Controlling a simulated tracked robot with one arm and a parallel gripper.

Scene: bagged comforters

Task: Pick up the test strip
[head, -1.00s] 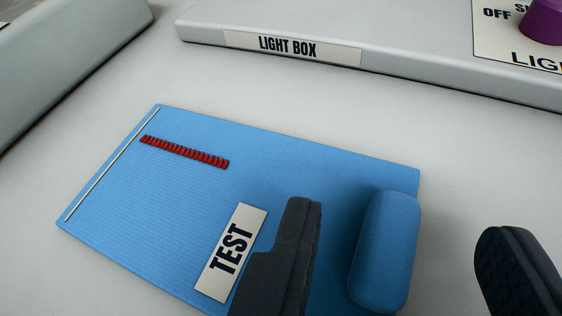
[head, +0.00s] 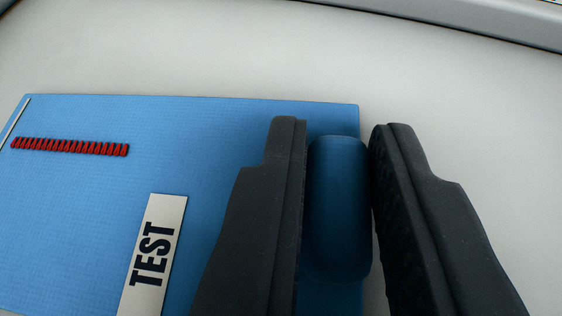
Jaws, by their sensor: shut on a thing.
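The test strip (head: 220,130) is a flat blue ribbed sheet lying on the pale surface. It bears a row of red stitching (head: 70,147), a thin white line at its left edge, and a white TEST label (head: 152,255). A rounded blue grip block (head: 338,205) stands at its right end. My gripper (head: 338,125) is shut on this block, with one dark finger on each side of it. The left finger covers part of the sheet. The lower part of the strip runs out of the picture.
The pale surface (head: 200,45) is clear above and to the right of the strip. A grey raised edge (head: 480,18) runs along the top right.

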